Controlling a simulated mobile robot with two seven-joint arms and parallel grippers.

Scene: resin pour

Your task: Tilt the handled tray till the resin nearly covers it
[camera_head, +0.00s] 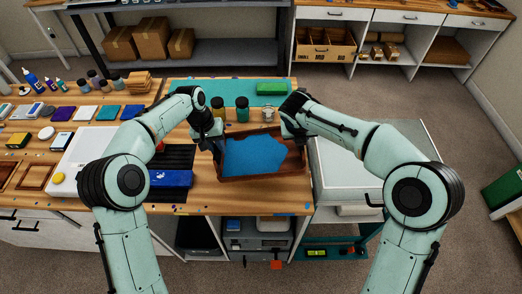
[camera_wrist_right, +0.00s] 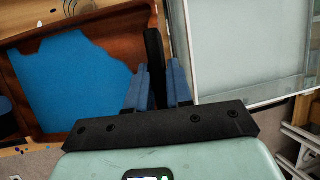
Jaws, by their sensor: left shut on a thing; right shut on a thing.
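The handled tray (camera_head: 304,166) is a brown wooden tray with raised walls, held between my two grippers in the head view. Blue resin (camera_head: 258,155) lies in it with an uneven edge; it covers much of the floor, and bare wood shows at the right and along the front. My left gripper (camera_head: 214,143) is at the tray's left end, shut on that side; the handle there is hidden. My right gripper (camera_head: 293,132) is at the right end. In the right wrist view, its blue fingers (camera_wrist_right: 158,88) are shut on the tray's dark handle (camera_wrist_right: 154,55).
A white-topped unit (camera_head: 340,172) is at the right. Bottles, cups and colour samples crowd the bench's left side.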

